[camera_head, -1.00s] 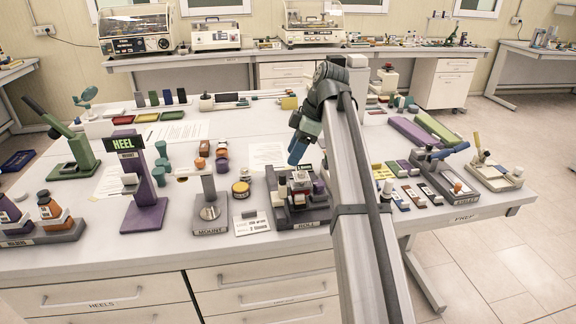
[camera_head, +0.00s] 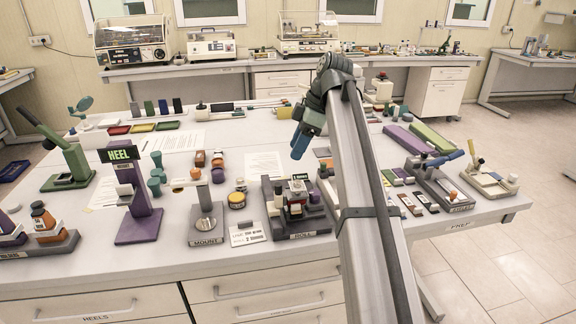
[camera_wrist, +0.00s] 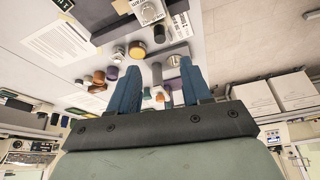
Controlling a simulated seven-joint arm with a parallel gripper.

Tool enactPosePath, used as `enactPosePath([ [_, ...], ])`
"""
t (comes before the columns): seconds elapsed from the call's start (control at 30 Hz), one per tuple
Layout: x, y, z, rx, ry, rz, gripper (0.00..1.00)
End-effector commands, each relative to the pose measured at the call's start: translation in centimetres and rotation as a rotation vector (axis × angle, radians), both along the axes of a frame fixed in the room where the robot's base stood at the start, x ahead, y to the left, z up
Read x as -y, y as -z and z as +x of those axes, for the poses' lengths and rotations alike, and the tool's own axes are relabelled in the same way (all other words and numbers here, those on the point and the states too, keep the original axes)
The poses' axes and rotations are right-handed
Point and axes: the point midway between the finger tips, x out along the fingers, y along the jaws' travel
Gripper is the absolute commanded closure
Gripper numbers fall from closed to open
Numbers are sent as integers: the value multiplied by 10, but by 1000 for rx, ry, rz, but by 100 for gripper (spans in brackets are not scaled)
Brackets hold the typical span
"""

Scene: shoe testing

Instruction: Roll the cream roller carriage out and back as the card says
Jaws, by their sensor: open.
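The dark grey station labelled ROLL (camera_head: 302,236) stands near the front edge of the table in the head view. A block with a pale top and red and dark parts (camera_head: 297,188) sits on it, with a small cream piece (camera_head: 278,202) at its left. I cannot tell for sure which part is the cream roller carriage. A small printed card (camera_head: 247,233) lies just left of the station; its text is too small to read surely. My gripper (camera_head: 299,148), with blue fingers, hangs above and behind the station, apart from it. The wrist view shows my gripper (camera_wrist: 158,88) open, with nothing held.
The MOUNT stand (camera_head: 207,215) and purple HEEL stand (camera_head: 140,205) are left of the station. A yellow-topped tin (camera_head: 237,200) stands close by. Small coloured blocks (camera_head: 410,203) and a blue-handled lever device (camera_head: 437,175) are to the right. Papers lie behind.

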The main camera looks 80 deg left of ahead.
Motion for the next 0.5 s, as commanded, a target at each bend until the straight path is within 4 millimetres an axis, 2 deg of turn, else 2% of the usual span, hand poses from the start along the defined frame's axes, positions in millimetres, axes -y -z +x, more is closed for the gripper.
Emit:
enactPosePath([
  [0.17, 0, 10, -4, 0, 0, 0, 52],
  [0.5, -4, 61, -25, 1, -1, -2, 52],
])
